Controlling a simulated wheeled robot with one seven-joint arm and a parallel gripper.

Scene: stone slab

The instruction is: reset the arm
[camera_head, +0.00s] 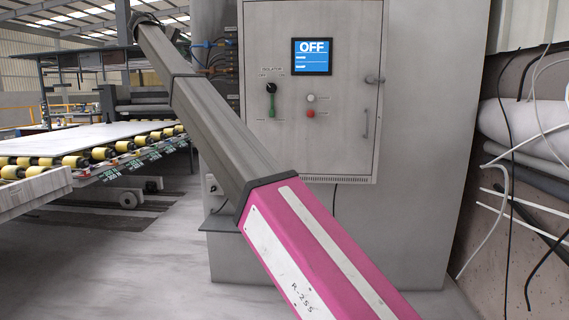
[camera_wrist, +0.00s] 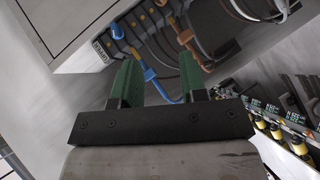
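My gripper (camera_wrist: 158,62) shows in the wrist view with two green fingers spread apart. It is open, and nothing is held between them. Blue and orange cables on the machine's side show beyond the fingertips, and I cannot tell how far off they are. In the head view my pink and grey arm reaches from the bottom right up to the upper left, passing in front of the control cabinet. The gripper fingers cannot be made out there.
The grey control cabinet (camera_head: 343,150) has a blue screen reading OFF (camera_head: 312,57), a green-handled switch (camera_head: 271,100) and a red button (camera_head: 310,114). A roller conveyor (camera_head: 90,154) stands left. Loose cables (camera_head: 508,200) hang right. Open floor (camera_head: 150,255) lies at the lower left.

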